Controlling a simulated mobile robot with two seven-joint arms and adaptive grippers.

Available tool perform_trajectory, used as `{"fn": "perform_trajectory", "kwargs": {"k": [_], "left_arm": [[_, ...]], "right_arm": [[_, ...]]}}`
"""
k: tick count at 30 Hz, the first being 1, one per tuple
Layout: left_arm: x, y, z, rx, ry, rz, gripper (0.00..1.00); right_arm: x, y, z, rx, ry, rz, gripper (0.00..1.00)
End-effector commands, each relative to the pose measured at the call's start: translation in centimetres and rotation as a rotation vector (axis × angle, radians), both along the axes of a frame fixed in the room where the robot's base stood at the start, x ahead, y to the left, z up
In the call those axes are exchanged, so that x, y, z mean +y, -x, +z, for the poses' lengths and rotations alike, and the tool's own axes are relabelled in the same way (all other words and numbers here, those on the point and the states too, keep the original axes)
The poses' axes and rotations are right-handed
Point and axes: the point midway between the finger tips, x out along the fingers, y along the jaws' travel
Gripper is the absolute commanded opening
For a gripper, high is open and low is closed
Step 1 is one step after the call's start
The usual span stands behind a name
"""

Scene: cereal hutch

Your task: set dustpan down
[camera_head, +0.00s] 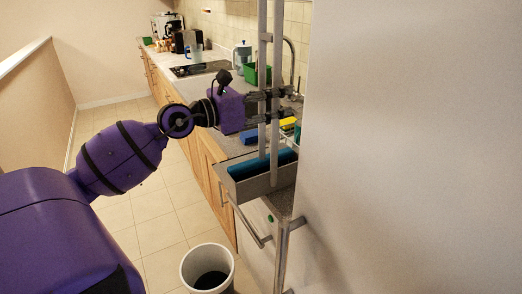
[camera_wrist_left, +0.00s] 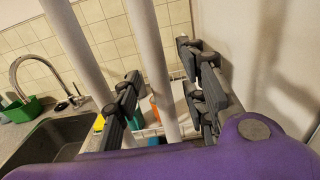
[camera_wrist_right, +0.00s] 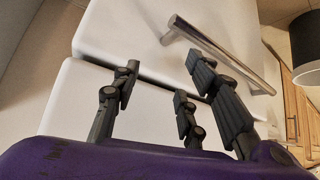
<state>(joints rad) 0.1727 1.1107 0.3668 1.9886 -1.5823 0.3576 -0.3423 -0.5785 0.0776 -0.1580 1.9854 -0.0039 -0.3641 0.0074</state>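The grey dustpan (camera_head: 275,184) has a blue brush (camera_head: 247,168) in its tray. It is over the near end of the counter; I cannot tell whether it touches the top. Two long light poles rise from it. My left gripper (camera_head: 268,107) is around the poles' height in the head view. In the left wrist view, the left gripper's fingers (camera_wrist_left: 167,100) are spread, with one pole (camera_wrist_left: 150,60) between them and a gap around it. The other pole (camera_wrist_left: 78,48) is outside the left finger. My right gripper (camera_wrist_right: 155,95) is open and empty, facing a white front.
The counter (camera_head: 226,143) holds a blue sponge (camera_head: 249,136), a yellow sponge (camera_head: 288,123) and a green caddy (camera_head: 250,72). A metal bar handle (camera_head: 246,222) juts out below the dustpan. A white bin (camera_head: 188,268) stands on the floor. A white wall-like panel fills the right.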

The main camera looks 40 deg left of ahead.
Motion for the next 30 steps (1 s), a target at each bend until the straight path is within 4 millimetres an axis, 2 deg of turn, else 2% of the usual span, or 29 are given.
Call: {"fn": "perform_trajectory", "kwargs": {"k": [9,18,29,30], "left_arm": [[-0.22,-0.55,-0.18,0.002,0.0,0.0,0.39],[-0.22,-0.52,-0.18,0.003,0.001,0.0,0.0],[-0.23,-0.51,-0.19,0.003,0.001,0.0,0.0],[-0.23,-0.52,0.28,-0.008,-0.001,0.001,0.0]], "right_arm": [[0.12,0.15,-0.15,0.006,-0.001,0.003,0.4],[0.09,0.19,-0.15,0.007,0.0,0.005,0.4],[0.11,0.17,-0.13,0.006,0.0,0.006,0.4],[0.11,0.16,-0.11,0.006,0.0,0.006,0.4]]}}
